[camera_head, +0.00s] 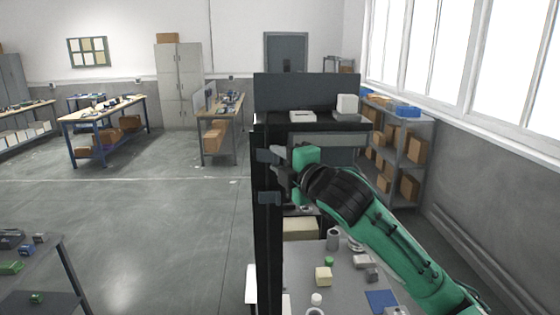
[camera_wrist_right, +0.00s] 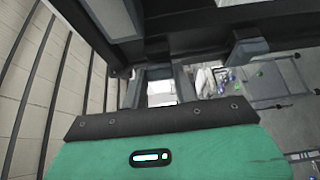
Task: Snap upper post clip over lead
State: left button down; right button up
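A dark upright post (camera_head: 269,235) stands in the middle of the head view. It carries an upper post clip (camera_head: 268,155) and a lower post clip (camera_head: 266,197), both small dark blocks. My right gripper (camera_head: 279,162) is at the height of the upper clip, just right of the post; I cannot tell whether it touches. In the right wrist view the fingers of my right gripper (camera_wrist_right: 160,90) stand apart with a light gap between them. I cannot make out the lead against the dark post. My left gripper is not in view.
A dark shelf (camera_head: 345,124) with a white box (camera_head: 347,104) is above my right gripper. A shelf rack (camera_head: 410,150) stands at right. The floor at left is open.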

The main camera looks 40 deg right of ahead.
jog(key=shift+d+f+n+y, duration=0.25)
jog(key=shift+n+y, duration=0.15)
jog(key=shift+y, duration=0.2)
jog(key=shift+w+d+r+n+y+b, duration=0.1)
jog(key=shift+w+r+n+y+b, duration=0.1)
jog(key=shift+n+y+b, duration=0.3)
jog(key=shift+y, duration=0.3)
jog(key=o, duration=1)
jog(key=shift+s, duration=0.1)
jog(key=shift+s+d+f+b, duration=0.15)
jog(key=shift+s+b, duration=0.3)
jog(key=shift+s, duration=0.1)
jog(key=shift+s+d+b, duration=0.2)
jog(key=shift+s+b, duration=1.15)
jog(key=shift+s, duration=0.75)
jog(key=shift+s+d+b, duration=0.25)
jog(key=shift+s+b, duration=1.05)
jog(key=shift+s, duration=0.75)
jog(key=shift+s+d+b, duration=0.2)
jog(key=shift+s+b, duration=1.15)
jog(key=shift+s, duration=0.75)
